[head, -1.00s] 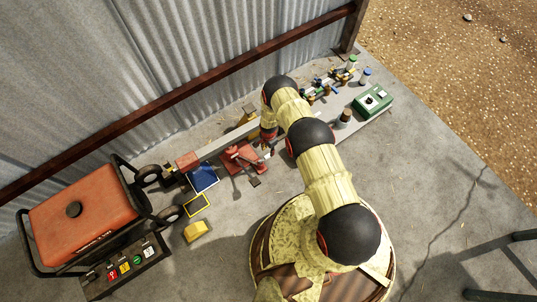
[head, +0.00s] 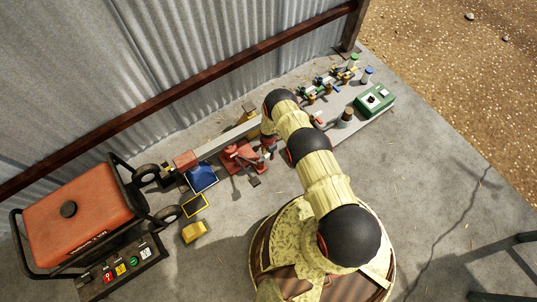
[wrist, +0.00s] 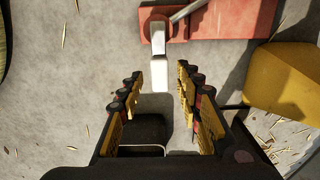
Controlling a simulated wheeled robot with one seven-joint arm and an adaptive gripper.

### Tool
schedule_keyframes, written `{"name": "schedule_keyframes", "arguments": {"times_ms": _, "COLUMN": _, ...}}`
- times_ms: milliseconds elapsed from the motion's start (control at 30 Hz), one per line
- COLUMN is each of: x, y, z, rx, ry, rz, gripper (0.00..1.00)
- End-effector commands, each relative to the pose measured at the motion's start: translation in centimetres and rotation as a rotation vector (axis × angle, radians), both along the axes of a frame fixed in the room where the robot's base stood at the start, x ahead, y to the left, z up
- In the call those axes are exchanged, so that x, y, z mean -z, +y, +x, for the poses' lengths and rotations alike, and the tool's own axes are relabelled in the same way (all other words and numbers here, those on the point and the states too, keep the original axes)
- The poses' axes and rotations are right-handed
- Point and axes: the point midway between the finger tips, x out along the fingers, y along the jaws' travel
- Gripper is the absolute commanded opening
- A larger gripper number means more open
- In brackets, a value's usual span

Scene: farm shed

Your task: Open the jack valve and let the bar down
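The red jack (head: 241,157) sits on the concrete near the wall, beside the long grey bar (head: 222,143) with its red end block. In the wrist view a red metal part (wrist: 235,20), apparently the jack's base, lies at the top. A pale grey lever-like piece with a light block at its end (wrist: 153,76) reaches from it toward my gripper; I cannot tell whether this is the valve. My gripper (wrist: 158,82) is open, its fingers either side of that end block, with gaps visible.
A yellow block (wrist: 286,82) lies close to my right finger in the wrist view. A red generator (head: 80,208), a blue tray (head: 201,178) and a yellow block (head: 195,232) stand left. A green box (head: 374,100) and valve fittings stand right.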

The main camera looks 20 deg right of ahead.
Motion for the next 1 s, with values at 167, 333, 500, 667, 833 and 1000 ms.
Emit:
{"name": "schedule_keyframes", "arguments": {"times_ms": 167, "x": -0.05, "y": 0.00, "z": 0.02, "rx": 0.000, "ry": 0.000, "rz": 0.000, "gripper": 0.29}}
{"name": "schedule_keyframes", "arguments": {"times_ms": 333, "x": -0.04, "y": 0.00, "z": 0.01, "rx": 0.000, "ry": 0.000, "rz": 0.000, "gripper": 0.20}}
{"name": "schedule_keyframes", "arguments": {"times_ms": 500, "x": -0.04, "y": 0.00, "z": 0.01, "rx": 0.000, "ry": 0.000, "rz": 0.000, "gripper": 0.10}}
{"name": "schedule_keyframes", "arguments": {"times_ms": 667, "x": -0.05, "y": 0.00, "z": 0.01, "rx": 0.000, "ry": 0.000, "rz": 0.000, "gripper": 0.01}}
{"name": "schedule_keyframes", "arguments": {"times_ms": 833, "x": -0.04, "y": 0.00, "z": 0.00, "rx": 0.000, "ry": 0.000, "rz": 0.000, "gripper": 0.00}}
{"name": "schedule_keyframes", "arguments": {"times_ms": 1000, "x": -0.04, "y": 0.00, "z": -0.01, "rx": 0.000, "ry": 0.000, "rz": 0.000, "gripper": 0.00}}
